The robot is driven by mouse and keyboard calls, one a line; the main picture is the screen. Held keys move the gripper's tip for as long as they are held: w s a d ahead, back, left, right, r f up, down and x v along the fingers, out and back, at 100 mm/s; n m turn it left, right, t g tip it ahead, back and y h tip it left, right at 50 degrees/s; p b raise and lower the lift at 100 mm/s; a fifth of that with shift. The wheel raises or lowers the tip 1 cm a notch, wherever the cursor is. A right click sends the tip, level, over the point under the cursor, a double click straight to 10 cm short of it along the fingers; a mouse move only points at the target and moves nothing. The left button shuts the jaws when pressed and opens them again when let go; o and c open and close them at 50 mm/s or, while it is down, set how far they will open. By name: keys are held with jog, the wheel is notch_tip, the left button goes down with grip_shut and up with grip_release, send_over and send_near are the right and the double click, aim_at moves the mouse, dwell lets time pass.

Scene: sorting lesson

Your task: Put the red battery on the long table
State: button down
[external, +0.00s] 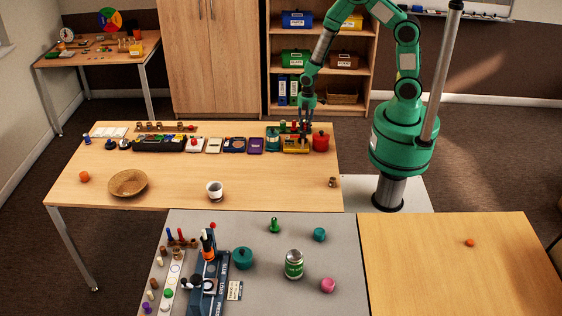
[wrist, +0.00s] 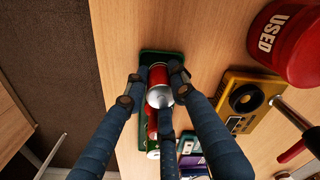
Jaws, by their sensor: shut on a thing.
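The long table (external: 260,182) is the wooden table with a row of objects along its back. My gripper (external: 304,127) is low over its back right part. In the wrist view my gripper (wrist: 158,88) has its fingers closed around a red battery (wrist: 158,75) with a silver end. The battery is over a dark green holder (wrist: 160,57); I cannot tell whether it still touches it. Another red cylinder (wrist: 152,124) shows just below it, partly hidden by a finger. In the external view the held battery is too small to make out.
A red jar marked USED (wrist: 286,42) and a yellow device (wrist: 240,88) stand close by. They also show in the external view, the jar (external: 320,141) right of the device (external: 295,149). A basket (external: 128,184) and a cup (external: 215,191) stand nearer the front. The table's middle is clear.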

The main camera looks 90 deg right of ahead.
jog(key=shift+s+a+f, duration=0.1)
jog(key=shift+s+f, duration=0.1)
jog(key=shift+f, duration=0.25)
jog(key=shift+s+f, duration=0.2)
jog(key=shift+f, duration=0.25)
jog(key=c, duration=1.4)
grip_release()
jog(key=shift+o, duration=0.5)
jog(key=shift+w+f, duration=0.2)
jog(key=o, duration=0.3)
jog(key=shift+r, duration=0.15)
